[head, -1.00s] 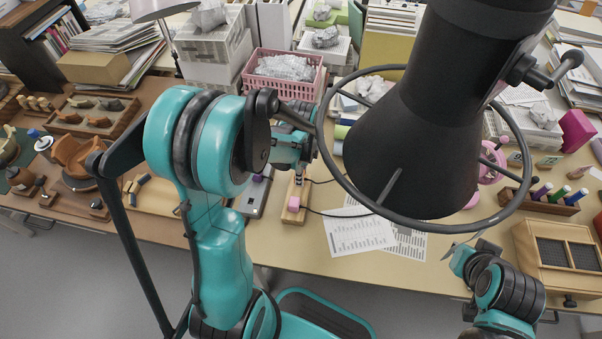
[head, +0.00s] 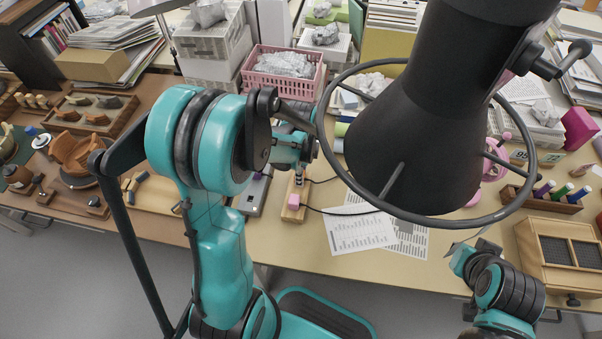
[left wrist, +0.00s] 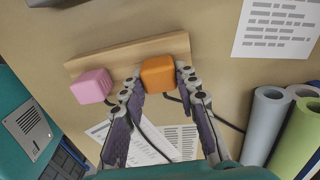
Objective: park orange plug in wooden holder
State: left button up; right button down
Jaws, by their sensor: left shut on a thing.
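The orange plug (left wrist: 158,74) is a rounded cube in the left wrist view. My left gripper (left wrist: 160,84) is shut on it, one finger at each side. The plug overlaps the wooden holder (left wrist: 125,54), a narrow light bar; I cannot tell whether it is seated or just above. A pink plug (left wrist: 91,85) is at the holder's left part, apart from the orange one. In the head view my left gripper (head: 299,170) is over the far end of the holder (head: 291,214), hiding the orange plug; the pink plug (head: 293,201) shows nearer. My right gripper (head: 462,252) is low at right, its jaws unclear.
Dark cables run from the plugs across printed sheets (head: 358,231) right of the holder. A grey device (head: 253,196) lies close on the left. A pink basket (head: 284,75) stands behind. A large black lamp-like shade with a ring (head: 415,150) blocks the view to the right.

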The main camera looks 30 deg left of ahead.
pick_arm(q)
jog(key=shift+f, duration=0.15)
jog(key=o, duration=1.6)
jog(key=shift+o, duration=0.2)
jog(key=shift+r+p, duration=3.05)
jog(key=shift+r, duration=1)
